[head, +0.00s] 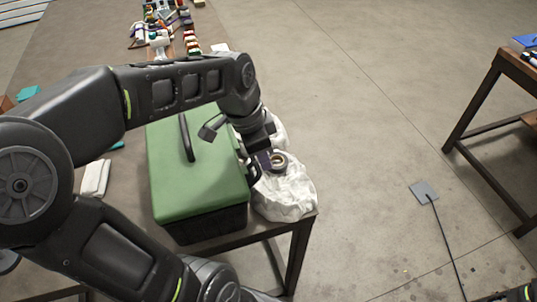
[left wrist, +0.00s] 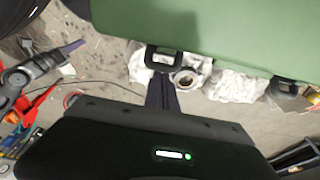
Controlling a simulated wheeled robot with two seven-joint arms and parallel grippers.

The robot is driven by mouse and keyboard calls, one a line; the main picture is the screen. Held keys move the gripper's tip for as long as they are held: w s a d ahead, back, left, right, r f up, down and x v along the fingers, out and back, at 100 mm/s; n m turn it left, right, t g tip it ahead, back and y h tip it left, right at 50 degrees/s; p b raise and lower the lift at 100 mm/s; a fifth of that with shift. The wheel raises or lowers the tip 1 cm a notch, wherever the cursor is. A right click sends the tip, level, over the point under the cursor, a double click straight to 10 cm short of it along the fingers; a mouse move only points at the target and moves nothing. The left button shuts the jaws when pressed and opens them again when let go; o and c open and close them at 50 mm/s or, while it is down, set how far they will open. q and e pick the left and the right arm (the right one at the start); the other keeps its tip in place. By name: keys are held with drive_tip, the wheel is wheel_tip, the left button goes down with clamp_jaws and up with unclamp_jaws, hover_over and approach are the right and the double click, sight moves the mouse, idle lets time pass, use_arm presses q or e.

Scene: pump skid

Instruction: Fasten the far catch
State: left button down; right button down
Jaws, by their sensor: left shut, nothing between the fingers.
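The green-lidded case (head: 185,185) stands on the table with its lid down. Two dark catches are on its right side. The far catch shows in the left wrist view (left wrist: 285,88), at right below the lid edge; in the head view my arm hides it. The near catch (head: 254,173) also shows in the left wrist view (left wrist: 163,58), just beyond my fingertips. My left gripper (head: 265,161) is shut and empty beside the case, close to the near catch; I cannot tell whether they touch. Part of my right arm shows at the lower right corner; its finger state is unclear.
A white cloth or bag (head: 288,193) and a roll of tape (head: 280,161) lie right beside the case, near the table edge. The case's black handle (head: 186,138) stands up from the lid. Open floor is on the right, with another table (head: 490,100) beyond.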

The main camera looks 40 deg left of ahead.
idle(0.3)
use_arm(q)
drive_tip(key=shift+s+a+r+t+b, duration=0.1)
drive_tip(key=shift+s+t+b, duration=0.05)
drive_tip(key=shift+t+b, duration=0.2)
drive_tip(key=shift+s+a+r+t+h+b, duration=0.15)
drive_tip(key=shift+t+h+b, duration=0.2)
drive_tip(key=shift+b, duration=0.3)
drive_tip(key=s+t+h+b, duration=0.1)
drive_tip(key=b, duration=0.3)
drive_tip(key=s+a+t+h+b, duration=0.1)
drive_tip(key=t+b, duration=0.1)
drive_tip(key=b, duration=0.1)
drive_tip(key=t+h+b, duration=0.1)
drive_tip(key=b, duration=0.3)
drive_tip(key=shift+s+a+r+b, duration=0.35)
drive_tip(key=shift+s+a+r, duration=0.05)
drive_tip(key=shift+r+t, duration=0.15)
drive_tip(key=shift+t, duration=0.15)
drive_tip(key=shift+r+p, duration=0.3)
drive_tip(key=shift+r, duration=0.55)
